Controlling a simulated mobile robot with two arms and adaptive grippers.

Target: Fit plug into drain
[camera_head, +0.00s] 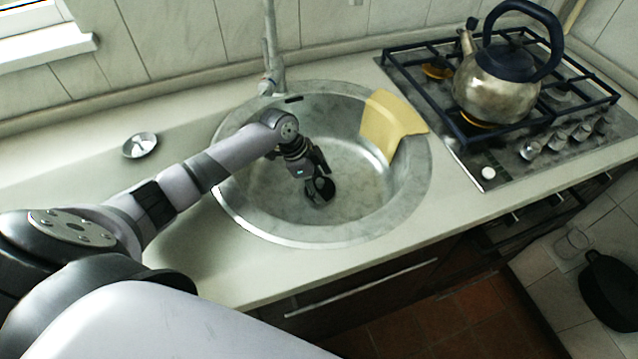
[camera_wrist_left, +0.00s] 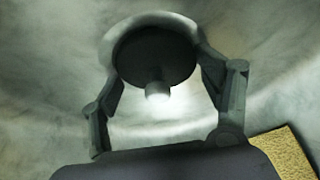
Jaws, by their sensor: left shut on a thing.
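My left gripper (camera_head: 317,192) reaches down into the round metal sink (camera_head: 255,205), close to its bottom. It is shut on the plug (camera_wrist_left: 155,58), a dark round disc with a short pale-tipped knob. In the left wrist view, the left gripper's fingers (camera_wrist_left: 165,85) hold the disc at its sides. A pale curved rim (camera_wrist_left: 160,17) shows just behind the plug's far edge and may be the drain's rim. The plug hides the drain opening, so I cannot tell whether the plug sits in it or above it. My right gripper is not in view.
A yellow cloth (camera_head: 391,124) hangs over the sink's right rim. A faucet (camera_head: 271,70) stands behind the sink. A small metal dish (camera_head: 140,145) lies on the counter to the left. A kettle (camera_head: 497,82) stands on the gas hob at right. The counter's front strip is clear.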

